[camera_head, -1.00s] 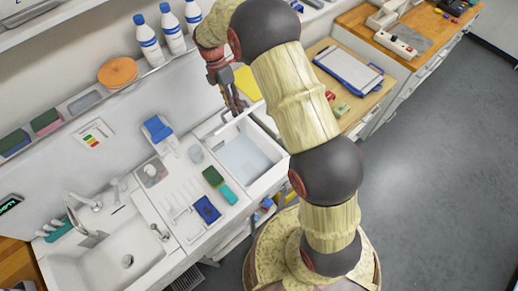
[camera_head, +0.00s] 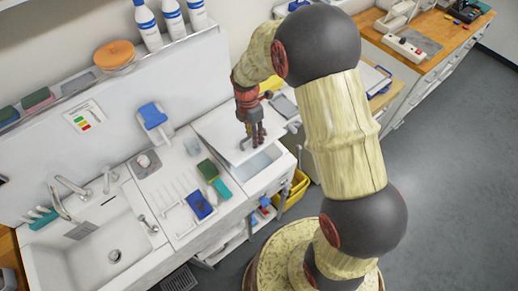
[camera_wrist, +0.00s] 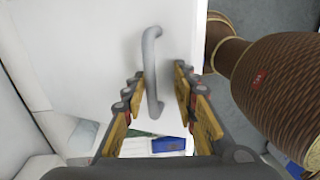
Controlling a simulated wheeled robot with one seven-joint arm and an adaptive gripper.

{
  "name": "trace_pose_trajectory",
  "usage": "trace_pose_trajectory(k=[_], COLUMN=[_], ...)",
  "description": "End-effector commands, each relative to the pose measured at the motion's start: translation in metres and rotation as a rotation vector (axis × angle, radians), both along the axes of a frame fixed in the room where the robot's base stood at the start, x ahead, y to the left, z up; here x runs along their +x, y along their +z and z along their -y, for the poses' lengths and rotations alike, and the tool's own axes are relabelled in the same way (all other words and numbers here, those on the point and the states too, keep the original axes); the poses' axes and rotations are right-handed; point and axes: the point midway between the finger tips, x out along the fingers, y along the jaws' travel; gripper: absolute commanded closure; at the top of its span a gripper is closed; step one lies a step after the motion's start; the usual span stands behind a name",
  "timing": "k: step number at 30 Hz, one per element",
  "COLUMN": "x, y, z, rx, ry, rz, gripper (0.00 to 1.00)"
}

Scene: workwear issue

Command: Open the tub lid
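The tub (camera_head: 257,166) is set in the white counter, right of the sink area. Its white lid (camera_head: 215,124) is over the back part of the opening and looks tilted; the front part shows the pale inside. In the wrist view the lid (camera_wrist: 85,45) is a broad white panel with a grey bar handle (camera_wrist: 152,70). My gripper (camera_head: 252,141) is at the lid. In the wrist view its fingers (camera_wrist: 158,95) are apart, on either side of the handle, with a gap on the right; contact on the left is unclear.
A green brush (camera_head: 208,170) and a blue item (camera_head: 199,205) lie left of the tub. The sink (camera_head: 105,250) is at the left. A yellow bin (camera_head: 296,187) is below the counter, right of the tub.

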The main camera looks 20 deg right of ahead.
Motion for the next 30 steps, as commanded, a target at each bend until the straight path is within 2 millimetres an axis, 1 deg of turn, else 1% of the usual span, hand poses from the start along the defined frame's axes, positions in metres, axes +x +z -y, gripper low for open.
trace_pose_trajectory(k=[1, 6, 18, 22, 25, 27, 29, 30], x=[0.000, -0.001, -0.001, -0.001, -0.002, -0.003, -0.005, -0.007], y=[-0.008, -0.017, -0.018, -0.015, -0.003, 0.009, 0.017, 0.014], z=[0.000, 0.000, 0.000, 0.001, 0.003, 0.005, 0.007, 0.010], rx=[0.005, 0.018, 0.023, 0.021, 0.018, 0.013, 0.007, 0.001], ry=[-0.001, 0.001, 0.001, -0.013, -0.064, -0.127, -0.216, -0.283], rz=[0.018, 0.056, 0.071, 0.072, 0.073, 0.074, 0.075, 0.075], gripper=[0.72, 0.72, 0.72, 0.79, 0.85, 0.89, 0.92, 0.94])
